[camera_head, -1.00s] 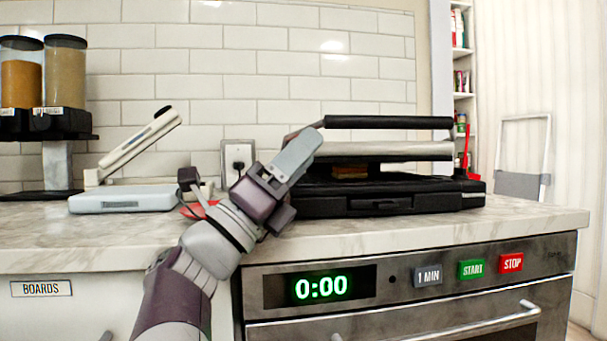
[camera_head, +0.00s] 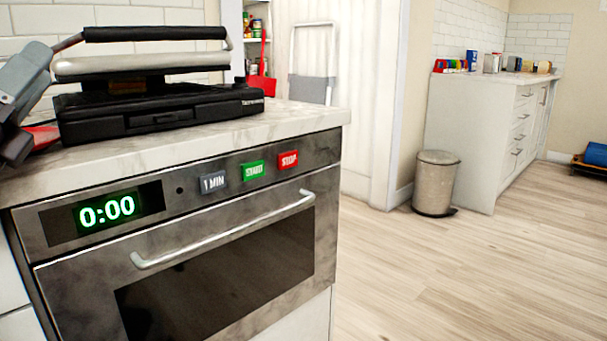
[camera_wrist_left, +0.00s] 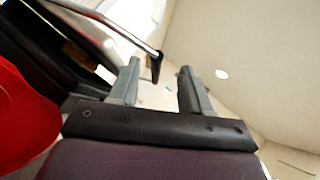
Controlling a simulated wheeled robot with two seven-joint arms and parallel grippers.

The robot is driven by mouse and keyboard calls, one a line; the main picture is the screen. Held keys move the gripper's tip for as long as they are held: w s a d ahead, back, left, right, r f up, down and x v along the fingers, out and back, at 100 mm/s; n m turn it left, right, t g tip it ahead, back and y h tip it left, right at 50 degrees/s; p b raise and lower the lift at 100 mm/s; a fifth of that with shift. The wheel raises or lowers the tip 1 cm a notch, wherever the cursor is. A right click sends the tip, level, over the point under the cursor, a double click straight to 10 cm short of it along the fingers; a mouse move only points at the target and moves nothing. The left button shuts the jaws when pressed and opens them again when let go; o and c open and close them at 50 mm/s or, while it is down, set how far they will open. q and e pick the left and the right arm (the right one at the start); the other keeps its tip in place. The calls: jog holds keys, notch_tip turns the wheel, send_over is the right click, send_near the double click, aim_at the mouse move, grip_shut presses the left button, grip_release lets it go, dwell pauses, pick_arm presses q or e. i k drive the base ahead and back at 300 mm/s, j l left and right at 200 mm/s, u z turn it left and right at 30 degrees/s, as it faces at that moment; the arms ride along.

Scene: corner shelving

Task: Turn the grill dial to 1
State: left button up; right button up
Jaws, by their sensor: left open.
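The grill (camera_head: 160,108) is a black press on the counter at the upper left of the head view. Its upper plate with a black handle is raised. I cannot make out a dial on it. My left gripper (camera_head: 34,70) is at the left edge of the head view, overlapping the grill's left side. In the left wrist view its two grey fingers (camera_wrist_left: 158,88) are apart with nothing between them. A dark part of the grill (camera_wrist_left: 45,50) and a bar with a black end show beyond the fingers there. My right gripper is out of view.
A red object (camera_head: 42,138) lies beside the grill's left side; a large red shape (camera_wrist_left: 22,120) fills the wrist view's left. Below is an oven (camera_head: 225,275) reading 0:00 with several buttons. The floor (camera_head: 440,270) to the right is clear, with a bin (camera_head: 436,185) farther back.

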aim_at(240, 82)
jog(key=k, duration=1)
